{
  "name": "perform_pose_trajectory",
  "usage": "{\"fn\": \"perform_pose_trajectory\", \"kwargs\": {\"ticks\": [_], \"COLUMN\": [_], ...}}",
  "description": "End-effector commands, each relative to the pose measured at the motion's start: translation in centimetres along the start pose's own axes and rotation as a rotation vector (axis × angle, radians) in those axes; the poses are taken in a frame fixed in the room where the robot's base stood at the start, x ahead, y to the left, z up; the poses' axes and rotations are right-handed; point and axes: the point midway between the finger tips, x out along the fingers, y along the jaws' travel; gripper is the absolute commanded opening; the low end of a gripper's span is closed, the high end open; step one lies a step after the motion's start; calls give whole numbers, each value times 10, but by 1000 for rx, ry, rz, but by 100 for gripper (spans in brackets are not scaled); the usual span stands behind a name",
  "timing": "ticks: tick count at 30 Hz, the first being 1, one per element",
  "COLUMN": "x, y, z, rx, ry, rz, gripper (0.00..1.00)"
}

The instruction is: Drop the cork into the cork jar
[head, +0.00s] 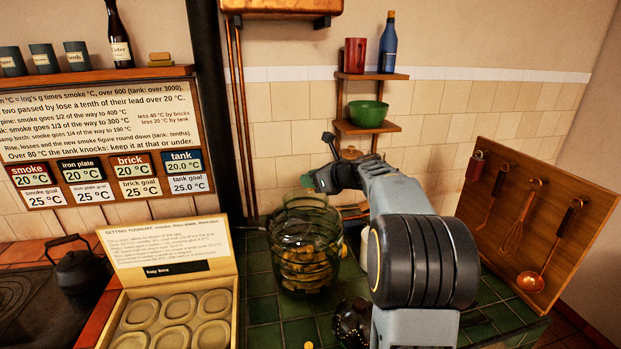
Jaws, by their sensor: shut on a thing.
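A large green glass jar (305,245) stands on the green tiles in the middle of the head view, with several tan and yellowish round pieces inside, which look like corks. Its mouth is open at the top. My gripper (312,180) is above the jar's mouth, slightly right of its middle. It is shut on a small greenish thing (306,181), mostly hidden by the dark jaw. I cannot tell from its look whether this is the cork. It appears clear of the jar's rim.
An open box with round pieces (224,318) stands left of the jar, a black kettle (76,268) farther left. A dark round vessel (352,322) stands close in front of the jar. A utensil board (536,225) leans at right. A shelf holds a green bowl (369,114).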

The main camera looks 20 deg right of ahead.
Motion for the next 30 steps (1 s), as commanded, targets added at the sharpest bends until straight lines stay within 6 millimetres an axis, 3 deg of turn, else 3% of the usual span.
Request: {"fn": "perform_pose_trajectory", "kwargs": {"ticks": [6, 7, 15, 24, 30], "x": [0, 0, 0, -3, -29], "y": [0, 0, 0, -1, -1], "z": [0, 0, 0, 0, 0], "rx": [0, 0, 0, 0, -2], "ry": [0, 0, 0, -1, -1], "rz": [-1, -1, -1, -2, -6], "gripper": [1, 26, 52, 53, 53]}}
